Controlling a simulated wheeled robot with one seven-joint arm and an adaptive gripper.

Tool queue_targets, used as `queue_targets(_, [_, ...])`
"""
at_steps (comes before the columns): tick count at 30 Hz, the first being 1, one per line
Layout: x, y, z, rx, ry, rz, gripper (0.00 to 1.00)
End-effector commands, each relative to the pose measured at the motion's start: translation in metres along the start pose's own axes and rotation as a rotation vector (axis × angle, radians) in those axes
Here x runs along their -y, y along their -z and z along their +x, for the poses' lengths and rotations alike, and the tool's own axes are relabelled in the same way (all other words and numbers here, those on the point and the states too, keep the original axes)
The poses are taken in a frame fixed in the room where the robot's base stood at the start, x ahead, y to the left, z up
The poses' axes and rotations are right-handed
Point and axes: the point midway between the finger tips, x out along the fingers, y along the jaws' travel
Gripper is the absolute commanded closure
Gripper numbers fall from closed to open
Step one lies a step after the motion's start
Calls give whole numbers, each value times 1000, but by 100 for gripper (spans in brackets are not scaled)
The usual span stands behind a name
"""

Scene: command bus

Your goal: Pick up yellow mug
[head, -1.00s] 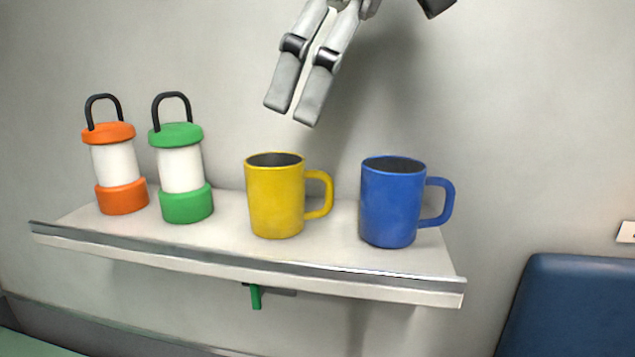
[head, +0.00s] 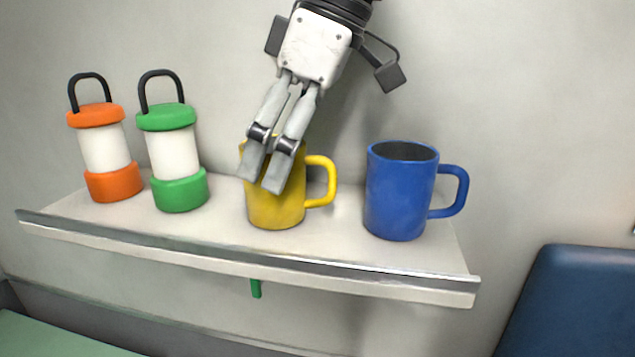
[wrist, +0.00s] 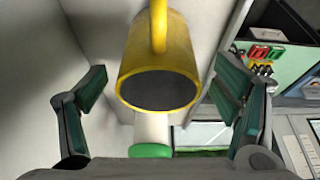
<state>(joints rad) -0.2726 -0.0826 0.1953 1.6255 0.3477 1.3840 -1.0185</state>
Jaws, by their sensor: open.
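The yellow mug (head: 277,211) stands upright on the wall shelf, its handle to the right in the head view. My gripper (head: 262,183) is in front of the mug in that view and hides part of its rim and upper body. In the wrist view the yellow mug (wrist: 160,62) lies between the two spread fingers of my gripper (wrist: 160,105), with its dark opening towards the camera. The fingers are open, with a gap on both sides of the mug.
The shelf (head: 330,240) also holds a blue mug (head: 398,195) close on the right, a green lantern (head: 173,155) on the left and an orange lantern (head: 106,150) further left. The wall stands behind. A blue seat back (head: 585,300) is at lower right.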

Motion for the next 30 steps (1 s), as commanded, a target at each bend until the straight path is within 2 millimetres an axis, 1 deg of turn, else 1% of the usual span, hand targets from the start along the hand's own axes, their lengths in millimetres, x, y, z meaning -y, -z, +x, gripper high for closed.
queue_targets(3, [0,0,18,3,5,1,18])
queue_targets(6, [0,0,31,2,3,0,18])
queue_targets(9, [-1,0,40,1,2,0,18])
queue_targets(17, [-2,0,42,1,0,-1,18])
queue_targets(20, [-2,0,42,1,1,0,38])
queue_targets(21, [-2,0,42,1,0,0,47])
queue_targets(23, [-2,0,42,1,1,0,61])
queue_targets(24, [-2,0,42,1,1,0,70])
queue_targets(25, [-2,0,42,0,1,0,77])
queue_targets(30, [-2,1,42,0,0,0,78])
